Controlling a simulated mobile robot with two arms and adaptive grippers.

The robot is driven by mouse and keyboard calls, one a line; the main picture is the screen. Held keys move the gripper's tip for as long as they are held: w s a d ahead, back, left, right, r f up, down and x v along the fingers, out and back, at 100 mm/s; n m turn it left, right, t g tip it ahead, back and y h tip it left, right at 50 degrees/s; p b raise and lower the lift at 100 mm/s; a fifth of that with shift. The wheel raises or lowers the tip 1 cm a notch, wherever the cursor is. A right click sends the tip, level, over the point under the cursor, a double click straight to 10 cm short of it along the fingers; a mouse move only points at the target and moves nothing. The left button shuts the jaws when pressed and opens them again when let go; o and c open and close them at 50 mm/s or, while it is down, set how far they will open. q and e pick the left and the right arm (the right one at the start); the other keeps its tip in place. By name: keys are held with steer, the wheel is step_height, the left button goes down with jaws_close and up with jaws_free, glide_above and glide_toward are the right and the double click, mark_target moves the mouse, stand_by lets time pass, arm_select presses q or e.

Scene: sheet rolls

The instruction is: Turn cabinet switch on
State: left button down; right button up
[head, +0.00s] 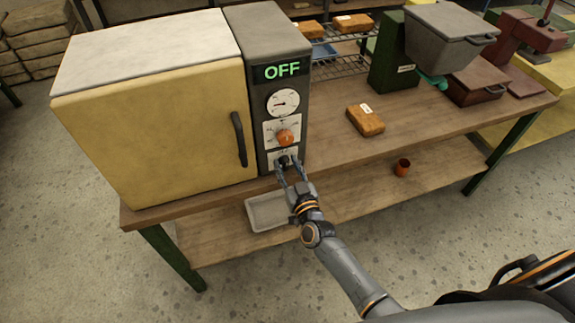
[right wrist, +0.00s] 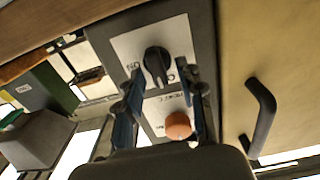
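The cabinet (head: 150,115) has a yellow door and stands on the workbench. Its grey control panel (head: 262,120) shows a green lit OFF sign (head: 282,71). The switch is a black rotary knob (right wrist: 157,62) on a white plate, low on the panel; in the head view it is partly covered by my gripper. My right gripper (head: 291,169) is in front of the switch with its fingers apart. In the right wrist view, which is upside down, the fingertips (right wrist: 165,90) lie to either side of the knob's line; contact cannot be told. My left gripper is in neither view.
An orange knob (head: 285,138) and a round gauge (head: 283,102) sit above the switch. A dark door handle (head: 240,139) is to its left. An orange-brown block (head: 366,120) lies on the bench. A pale tray (head: 268,213) and a cup (head: 402,167) are on the lower shelf.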

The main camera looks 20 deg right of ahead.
jaws_close()
